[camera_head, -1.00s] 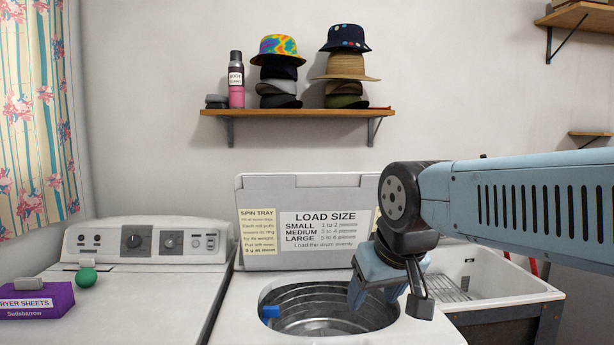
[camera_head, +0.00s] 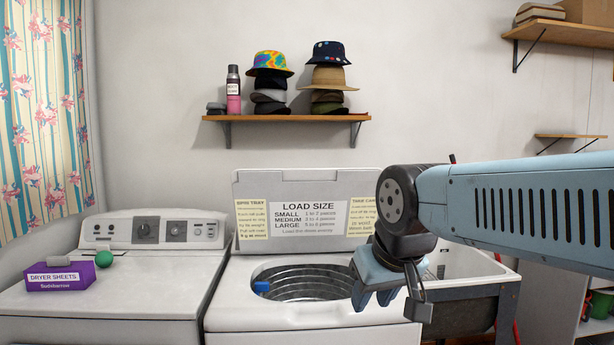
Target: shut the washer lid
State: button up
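The washer (camera_head: 235,309) stands in the middle with its drum opening (camera_head: 310,283) uncovered. Its white lid (camera_head: 250,189) stands upright at the back, with load size, spin tray and other labels on its inner face. A small blue thing (camera_head: 262,287) sits at the left rim of the drum. My gripper (camera_head: 374,299) hangs fingers down over the front right of the washer top, right of the drum opening and in front of the lid's right part. I see nothing held, but the finger gap is hard to make out. My arm hides the lid's right edge.
A dryer (camera_head: 130,299) stands left, with a purple dryer sheets box (camera_head: 60,279) and a green ball (camera_head: 104,259) on it. A utility tub (camera_head: 470,262) is at the right. A shelf (camera_head: 285,118) with hats is on the wall above the lid.

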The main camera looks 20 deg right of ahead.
aim_at(287, 210)
jog(key=z, duration=0.45)
jog(key=i, duration=1.05)
jog(key=u, duration=0.05)
